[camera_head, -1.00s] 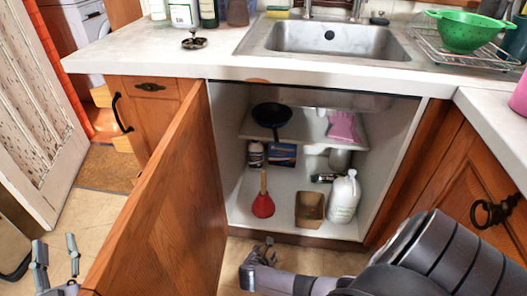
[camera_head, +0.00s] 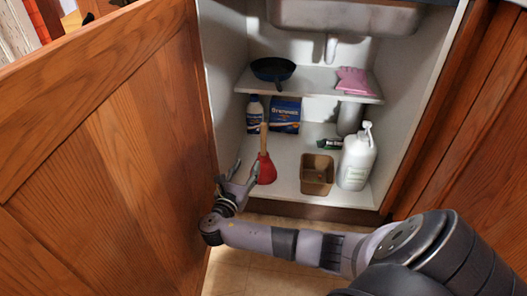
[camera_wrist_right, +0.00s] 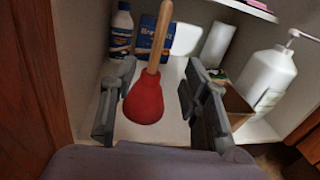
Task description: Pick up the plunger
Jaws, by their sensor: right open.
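The plunger (camera_head: 264,166) has a red rubber cup and a wooden handle. It stands upright, cup down, on the cabinet floor near the open door, at the front left. My right gripper (camera_head: 238,172) is open at the cabinet's front edge, with its fingers beside the red cup. In the right wrist view the plunger (camera_wrist_right: 146,96) shows between the two spread fingers of my right gripper (camera_wrist_right: 160,98). The cup looks clear of both fingers. My left gripper is out of view.
The open wooden door (camera_head: 110,150) stands close on the left. A brown bin (camera_head: 317,174) and a white jug (camera_head: 356,160) stand right of the plunger. A blue box (camera_head: 286,115) and a bottle (camera_head: 254,115) are behind. A shelf (camera_head: 312,82) with a dark pan (camera_head: 273,70) hangs above.

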